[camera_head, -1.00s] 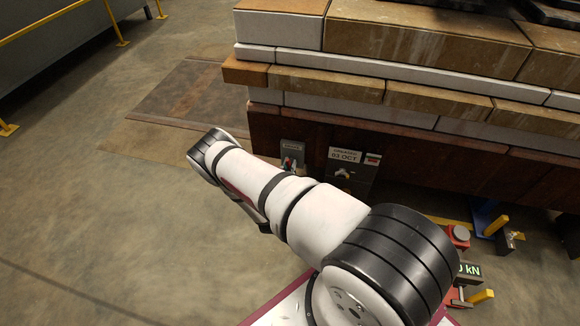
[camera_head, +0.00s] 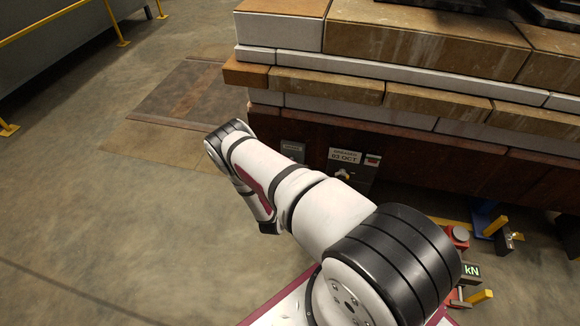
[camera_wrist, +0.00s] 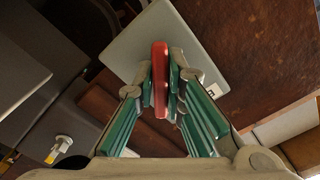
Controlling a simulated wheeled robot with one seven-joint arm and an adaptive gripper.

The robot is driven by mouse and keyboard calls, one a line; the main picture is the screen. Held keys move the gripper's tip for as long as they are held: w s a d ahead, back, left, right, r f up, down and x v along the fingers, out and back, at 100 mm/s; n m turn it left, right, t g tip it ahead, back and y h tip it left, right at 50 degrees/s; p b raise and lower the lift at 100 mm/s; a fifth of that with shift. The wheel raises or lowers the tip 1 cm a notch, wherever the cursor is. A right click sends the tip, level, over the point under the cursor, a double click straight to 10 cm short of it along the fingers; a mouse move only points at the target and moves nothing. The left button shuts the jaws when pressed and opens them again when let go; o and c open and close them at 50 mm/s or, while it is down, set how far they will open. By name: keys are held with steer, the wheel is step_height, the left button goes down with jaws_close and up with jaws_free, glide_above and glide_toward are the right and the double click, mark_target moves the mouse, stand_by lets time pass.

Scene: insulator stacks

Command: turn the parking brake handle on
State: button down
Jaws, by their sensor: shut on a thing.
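The red handle (camera_wrist: 160,82) stands upright in the wrist view, in front of a grey plate (camera_wrist: 150,38). My gripper (camera_wrist: 160,75) is shut on it, with a green-padded finger on each side. In the head view only the top of a small grey box (camera_head: 294,149) shows on the dark side of the stack's base. My arm hides the rest of that box, the red handle and my gripper there. The wrist view is steeply tilted, so I cannot tell the handle's setting.
A dark panel with a "03 OCT" label (camera_head: 345,155) and a pale knob (camera_head: 343,174) is right of the box; the knob (camera_wrist: 62,143) also shows in the wrist view. Layered blocks (camera_head: 430,48) rise above. A kN display (camera_head: 472,270) is lower right. Floor at left is clear.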

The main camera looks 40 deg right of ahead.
steer(key=m+p, duration=0.1)
steer(key=m, duration=0.3)
steer(key=shift+a+m, duration=0.1)
steer(key=shift+m, duration=0.2)
steer(key=m+p, duration=0.1)
steer(key=m, duration=0.4)
steer(key=shift+a+p, duration=0.1)
steer(key=shift+p, duration=0.2)
steer(key=shift+m, duration=0.3)
steer(key=c, duration=1.7)
jaws_free()
steer(key=shift+o, duration=0.2)
steer(key=v, duration=1.2)
steer(key=shift+w, duration=0.1)
